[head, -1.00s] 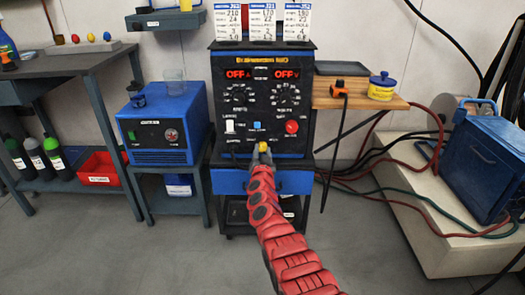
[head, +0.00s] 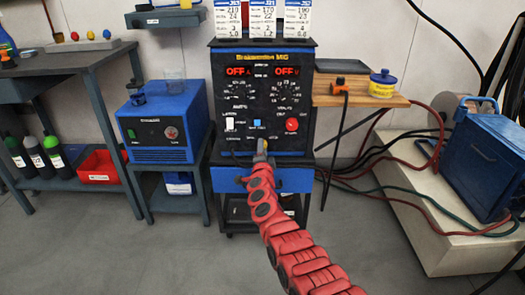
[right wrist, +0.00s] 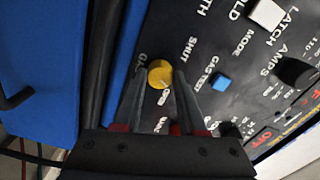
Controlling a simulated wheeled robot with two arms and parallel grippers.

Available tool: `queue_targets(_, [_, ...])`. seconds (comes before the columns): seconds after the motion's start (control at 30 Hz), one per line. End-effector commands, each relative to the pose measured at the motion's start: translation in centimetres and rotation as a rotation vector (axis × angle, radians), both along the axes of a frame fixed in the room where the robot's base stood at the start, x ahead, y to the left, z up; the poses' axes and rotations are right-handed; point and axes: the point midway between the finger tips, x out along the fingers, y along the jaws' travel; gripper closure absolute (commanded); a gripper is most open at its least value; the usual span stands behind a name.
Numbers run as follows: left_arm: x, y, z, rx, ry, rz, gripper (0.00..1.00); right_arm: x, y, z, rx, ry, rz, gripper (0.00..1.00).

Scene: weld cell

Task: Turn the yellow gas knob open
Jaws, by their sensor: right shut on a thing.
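The yellow gas knob (right wrist: 159,77) is on the lower part of the black front panel (head: 225,85) of the welding machine. In the right wrist view it sits between my two fingers, with SHUT and OPEN lettering beside it. A small pale mark shows near its lower edge; its exact setting is hard to read. My right gripper (right wrist: 163,80) is shut on the knob. In the head view my right gripper (head: 262,149) reaches the panel's lower edge and mostly hides the knob. My left gripper is not in view.
A blue gas test button (right wrist: 221,81) and a white switch (right wrist: 267,13) are close to the knob. A blue unit (head: 158,125) stands at left, a wooden side shelf (head: 360,101) at right. Cables lie on the right; the floor in front is clear.

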Motion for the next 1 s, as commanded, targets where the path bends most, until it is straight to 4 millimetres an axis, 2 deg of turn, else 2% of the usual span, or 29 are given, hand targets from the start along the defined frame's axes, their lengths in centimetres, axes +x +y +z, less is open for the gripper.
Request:
queue_targets(0.4, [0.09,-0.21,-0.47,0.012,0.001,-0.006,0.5,0.04,-0.12,0.04,0.247,-0.001,-0.002,1.0])
queue_targets(1.0, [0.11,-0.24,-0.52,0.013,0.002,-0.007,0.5,0.04,-0.09,0.09,0.308,-0.001,-0.001,1.0])
